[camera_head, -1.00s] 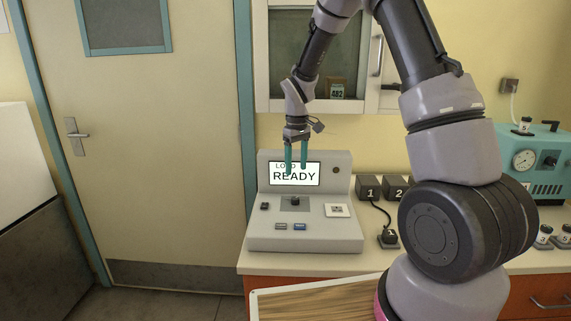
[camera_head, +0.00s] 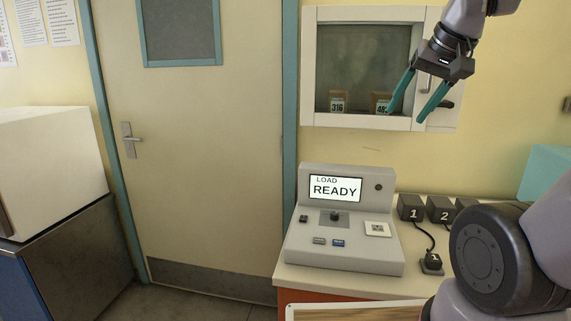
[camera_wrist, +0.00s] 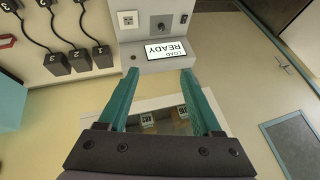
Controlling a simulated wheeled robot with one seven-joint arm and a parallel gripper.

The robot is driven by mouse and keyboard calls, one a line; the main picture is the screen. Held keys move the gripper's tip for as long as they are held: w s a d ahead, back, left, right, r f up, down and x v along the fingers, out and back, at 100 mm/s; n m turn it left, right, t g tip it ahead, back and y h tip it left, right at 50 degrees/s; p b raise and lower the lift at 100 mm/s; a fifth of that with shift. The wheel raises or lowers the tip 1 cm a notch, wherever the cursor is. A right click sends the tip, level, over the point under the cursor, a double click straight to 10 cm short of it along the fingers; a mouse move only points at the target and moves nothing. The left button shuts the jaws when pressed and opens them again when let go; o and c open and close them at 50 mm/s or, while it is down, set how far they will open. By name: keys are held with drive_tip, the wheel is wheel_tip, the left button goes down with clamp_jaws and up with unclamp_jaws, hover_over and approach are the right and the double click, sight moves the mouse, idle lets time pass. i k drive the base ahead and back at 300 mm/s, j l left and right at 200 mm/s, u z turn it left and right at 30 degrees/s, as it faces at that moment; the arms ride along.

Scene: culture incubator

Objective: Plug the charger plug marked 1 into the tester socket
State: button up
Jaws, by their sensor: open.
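The charger plug marked 1 (camera_head: 432,263) is a small black plug on the counter, right of the tester. Its cord runs to the dark box marked 1 (camera_head: 410,208). The grey tester (camera_head: 318,249) has a lit screen reading "LOAD READY". A white square socket plate (camera_head: 378,229) is on its sloping right side; it also shows in the wrist view (camera_wrist: 128,20). My gripper (camera_head: 404,118) is open and empty, in front of the wall cabinet, well above the tester and plug. Its green fingers (camera_wrist: 157,72) are spread in the wrist view.
Box 2 (camera_head: 440,210) stands beside box 1; the wrist view shows box 3 (camera_wrist: 57,65) and more cords. The white wall cabinet (camera_head: 312,60) holds small numbered boxes behind glass. My arm hides the counter's right side. A door (camera_head: 200,170) is at left.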

sight(433, 262)
drive_tip(key=z, duration=0.75)
